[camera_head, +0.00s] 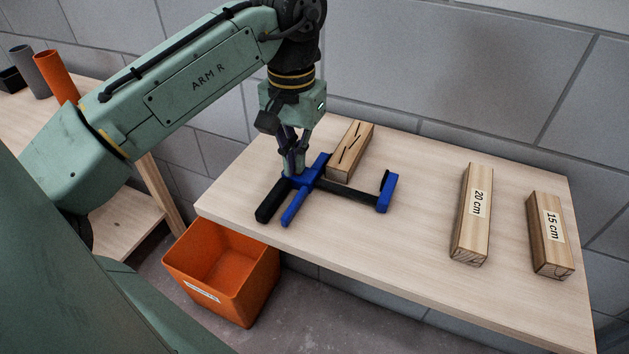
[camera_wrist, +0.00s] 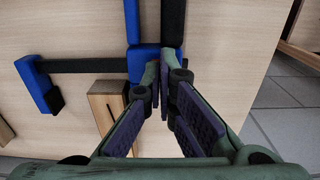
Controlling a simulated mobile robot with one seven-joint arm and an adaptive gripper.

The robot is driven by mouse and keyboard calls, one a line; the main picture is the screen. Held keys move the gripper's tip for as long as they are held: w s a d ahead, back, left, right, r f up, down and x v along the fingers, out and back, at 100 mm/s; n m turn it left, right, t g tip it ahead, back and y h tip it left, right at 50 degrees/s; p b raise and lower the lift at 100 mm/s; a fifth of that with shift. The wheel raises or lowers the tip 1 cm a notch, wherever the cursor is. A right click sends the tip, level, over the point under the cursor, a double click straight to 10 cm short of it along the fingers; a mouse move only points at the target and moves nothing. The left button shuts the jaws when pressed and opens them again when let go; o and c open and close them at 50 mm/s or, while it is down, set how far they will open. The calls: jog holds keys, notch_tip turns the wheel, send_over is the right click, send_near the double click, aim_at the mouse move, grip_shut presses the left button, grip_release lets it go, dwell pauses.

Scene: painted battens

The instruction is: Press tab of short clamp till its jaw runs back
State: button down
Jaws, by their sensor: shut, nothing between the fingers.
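A blue and black clamp (camera_head: 345,190) lies on the table. Its black bar runs right to a blue end jaw (camera_head: 387,192); its blue sliding head (camera_head: 310,175), black handle (camera_head: 270,201) and blue lever (camera_head: 293,208) are at the left. In the wrist view the clamp's bar (camera_wrist: 85,66) crosses the upper left, with its blue head (camera_wrist: 141,63) just ahead of the fingers. My gripper (camera_head: 293,172) points down with closed fingers at the handle side of the head. The fingertips (camera_wrist: 164,72) overlap the head; I cannot tell if they touch it. The tab is not clearly seen.
A slotted wooden block (camera_head: 350,150) sits just behind the clamp's bar. Wooden battens marked 20 cm (camera_head: 472,215) and 15 cm (camera_head: 549,235) lie to the right. An orange bin (camera_head: 222,270) stands below the table's front left edge. The table between clamp and battens is clear.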

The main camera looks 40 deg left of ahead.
notch_tip(320, 180, up, 6)
jog(key=p, duration=0.6)
jog(key=shift+r, duration=0.1)
jog(key=shift+s, duration=0.1)
dwell(0.6)
